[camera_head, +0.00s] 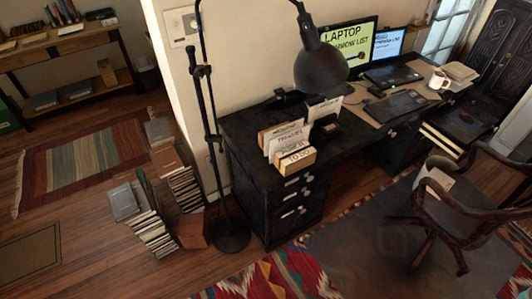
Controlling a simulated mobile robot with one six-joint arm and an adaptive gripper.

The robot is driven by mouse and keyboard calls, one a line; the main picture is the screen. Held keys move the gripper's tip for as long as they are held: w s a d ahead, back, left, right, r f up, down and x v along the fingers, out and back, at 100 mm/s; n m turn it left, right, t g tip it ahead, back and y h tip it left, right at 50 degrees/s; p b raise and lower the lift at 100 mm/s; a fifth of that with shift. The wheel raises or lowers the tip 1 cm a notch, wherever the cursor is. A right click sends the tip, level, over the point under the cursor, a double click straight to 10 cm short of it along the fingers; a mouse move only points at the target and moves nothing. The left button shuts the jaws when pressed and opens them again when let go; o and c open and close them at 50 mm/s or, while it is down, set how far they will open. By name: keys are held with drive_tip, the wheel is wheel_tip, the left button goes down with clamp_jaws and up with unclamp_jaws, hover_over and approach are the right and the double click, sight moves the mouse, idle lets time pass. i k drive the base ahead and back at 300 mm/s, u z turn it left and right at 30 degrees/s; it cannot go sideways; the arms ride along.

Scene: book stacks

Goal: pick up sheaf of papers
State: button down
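Papers show in several places, and I cannot tell which is the sheaf. A loose-looking stack of papers (460,71) lies at the right end of the dark desk, beside a white mug (439,80). Upright labelled papers (287,138) stand in a wooden sorter at the desk's left end, one marked "TO DO". A pale paper-like item (434,181) rests on the wooden chair. My gripper is not in view, and nothing here shows it touching any papers.
A black floor lamp (231,236) stands left of the desk (246,128), its head hanging before the monitors. Book stacks (153,232) stand on the floor further left. The wooden chair (455,207) stands before the desk. Wooden floor and rugs are partly clear.

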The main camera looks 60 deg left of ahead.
sight(328, 108)
drive_tip(key=k, duration=1.35)
drive_tip(key=u, duration=1.55)
drive_tip(key=i, duration=1)
drive_tip(key=z, duration=0.05)
